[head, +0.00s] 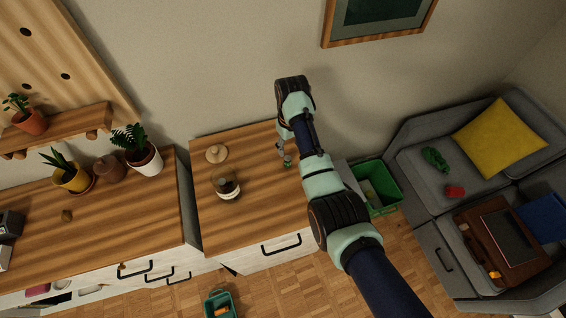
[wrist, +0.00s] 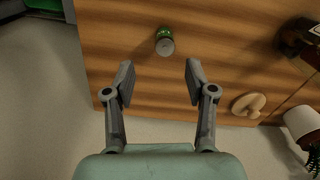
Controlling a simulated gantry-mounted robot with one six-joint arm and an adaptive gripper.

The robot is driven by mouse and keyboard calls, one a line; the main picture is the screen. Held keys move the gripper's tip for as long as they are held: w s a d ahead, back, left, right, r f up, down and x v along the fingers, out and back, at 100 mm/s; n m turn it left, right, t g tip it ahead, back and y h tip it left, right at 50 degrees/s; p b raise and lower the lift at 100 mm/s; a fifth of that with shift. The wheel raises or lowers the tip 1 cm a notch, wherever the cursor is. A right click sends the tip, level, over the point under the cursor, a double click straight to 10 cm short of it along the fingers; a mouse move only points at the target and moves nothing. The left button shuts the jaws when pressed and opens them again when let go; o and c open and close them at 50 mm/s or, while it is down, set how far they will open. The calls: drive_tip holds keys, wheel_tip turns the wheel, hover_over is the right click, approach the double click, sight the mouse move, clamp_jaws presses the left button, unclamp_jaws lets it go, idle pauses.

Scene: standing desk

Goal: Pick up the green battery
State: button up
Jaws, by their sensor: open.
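The green battery (wrist: 164,40) stands on the wooden desk top in the wrist view, its grey end facing the camera and its green side showing behind. It also shows small and green in the head view (head: 287,163), close to my gripper (head: 284,150). In the wrist view my gripper (wrist: 160,82) is open, with its two fingers spread wide and nothing between them. The battery lies ahead of the fingertips, roughly centred between them, apart from both.
A glass coffee maker (head: 228,187) and a round wooden lid (head: 217,153) stand on the same desk top (head: 255,220), left of my gripper. A green bin (head: 378,186) is on the right. Potted plants (head: 144,160) stand on the left counter. The wood around the battery is clear.

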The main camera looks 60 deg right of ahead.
sight(288, 158)
drive_tip(key=f, duration=0.4)
drive_tip(key=f+b, duration=0.1)
drive_tip(key=f, duration=0.2)
drive_tip(key=shift+a, duration=0.35)
clamp_jaws()
